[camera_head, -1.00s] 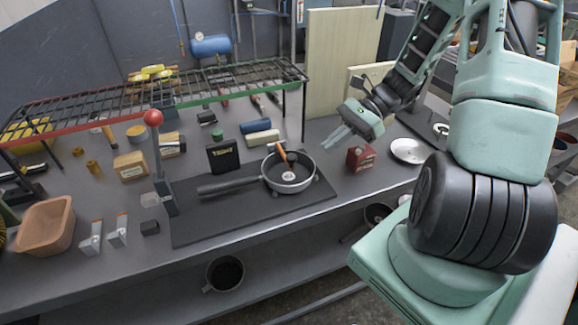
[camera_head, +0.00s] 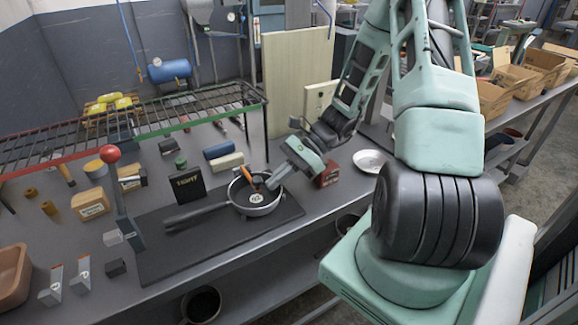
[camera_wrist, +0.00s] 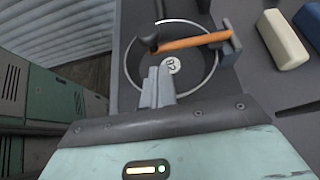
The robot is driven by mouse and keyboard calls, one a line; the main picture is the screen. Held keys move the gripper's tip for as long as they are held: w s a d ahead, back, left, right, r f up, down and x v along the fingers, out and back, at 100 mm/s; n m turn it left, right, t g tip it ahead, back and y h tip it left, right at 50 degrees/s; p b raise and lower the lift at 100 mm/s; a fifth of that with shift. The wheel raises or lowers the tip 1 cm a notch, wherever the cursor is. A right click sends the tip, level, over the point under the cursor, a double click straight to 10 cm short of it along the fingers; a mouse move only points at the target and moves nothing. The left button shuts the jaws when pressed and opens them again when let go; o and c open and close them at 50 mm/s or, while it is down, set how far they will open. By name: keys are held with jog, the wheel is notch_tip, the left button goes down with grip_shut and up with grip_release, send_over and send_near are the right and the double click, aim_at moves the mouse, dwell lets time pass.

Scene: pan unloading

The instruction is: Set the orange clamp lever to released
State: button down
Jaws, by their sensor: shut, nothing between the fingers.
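The orange clamp lever (camera_wrist: 192,42) lies across the top of a round pan (camera_head: 262,209) in the wrist view. It has a black knob (camera_wrist: 149,38) at its left end and meets a grey block (camera_wrist: 231,37) at its right end. In the head view the lever (camera_head: 249,178) shows small, leaning inside the pan rim. My gripper (camera_wrist: 158,76) is shut and empty. Its fingertips are over the pan, just below the knob end in the wrist view; I cannot tell if they touch it. A numbered disc (camera_wrist: 170,64) shows beside the fingertips.
The pan's handle (camera_head: 196,216) points left over a dark mat (camera_head: 160,262). A black sign (camera_head: 188,187) stands behind it, and a red-knobbed lever (camera_head: 112,153) stands to the left. A red box (camera_head: 328,174) is close right of my gripper. A wire rack (camera_head: 150,117) spans the back.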

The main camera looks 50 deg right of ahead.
aim_at(268, 198)
jog(key=shift+x, duration=1.5)
jog(key=shift+r+p, duration=0.4)
jog(key=shift+p, duration=0.5)
